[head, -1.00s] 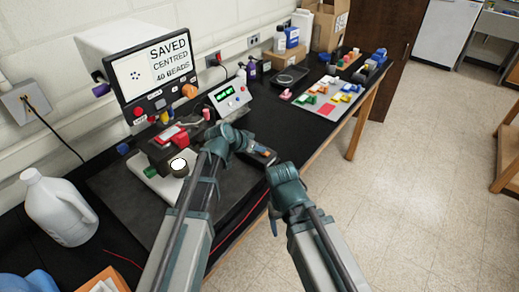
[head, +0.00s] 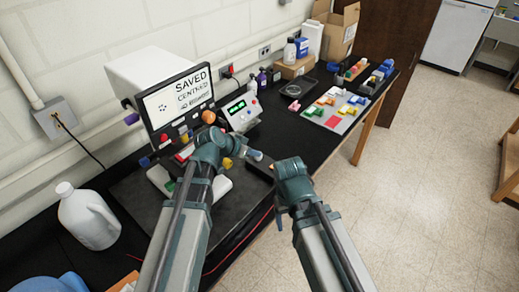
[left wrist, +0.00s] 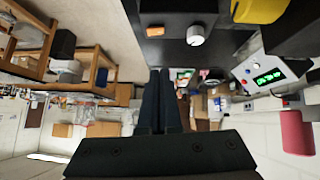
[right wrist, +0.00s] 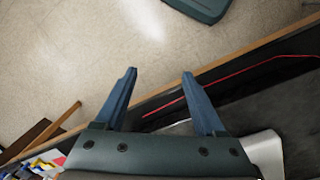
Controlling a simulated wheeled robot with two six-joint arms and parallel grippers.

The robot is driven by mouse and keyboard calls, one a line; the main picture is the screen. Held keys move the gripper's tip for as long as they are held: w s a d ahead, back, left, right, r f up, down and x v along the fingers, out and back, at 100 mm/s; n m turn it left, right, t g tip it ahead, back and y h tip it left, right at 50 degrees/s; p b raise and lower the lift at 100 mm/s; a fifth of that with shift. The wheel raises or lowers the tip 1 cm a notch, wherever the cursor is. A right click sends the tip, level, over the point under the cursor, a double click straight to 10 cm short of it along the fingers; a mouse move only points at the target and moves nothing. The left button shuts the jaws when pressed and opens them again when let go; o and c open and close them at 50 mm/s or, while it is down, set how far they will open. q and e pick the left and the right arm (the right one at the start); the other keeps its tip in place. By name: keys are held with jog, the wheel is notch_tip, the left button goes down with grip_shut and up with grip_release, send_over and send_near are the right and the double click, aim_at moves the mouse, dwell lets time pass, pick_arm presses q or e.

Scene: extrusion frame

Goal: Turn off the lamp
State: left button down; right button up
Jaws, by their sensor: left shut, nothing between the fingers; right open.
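No lamp shows plainly in the current head view; my left arm covers much of the bench in front of the monitor (head: 178,100). In the left wrist view, a dark box at the top carries an orange switch (left wrist: 154,31) and a silver knob (left wrist: 195,36). I cannot tell whether the switch is on or off. My left gripper (head: 258,156) is shut and empty, over the bench; its fingers also show in the left wrist view (left wrist: 160,75), apart from the switch and knob. My right gripper (right wrist: 159,74) is open and empty near the bench's front edge.
A control box with a green display (head: 240,109) stands beside the monitor. A white jug (head: 88,217) stands at left. A grey board with coloured blocks (head: 334,110) and cardboard boxes (head: 338,25) are farther back. A red cable (right wrist: 240,66) runs along the bench edge.

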jog(key=shift+c, duration=0.4)
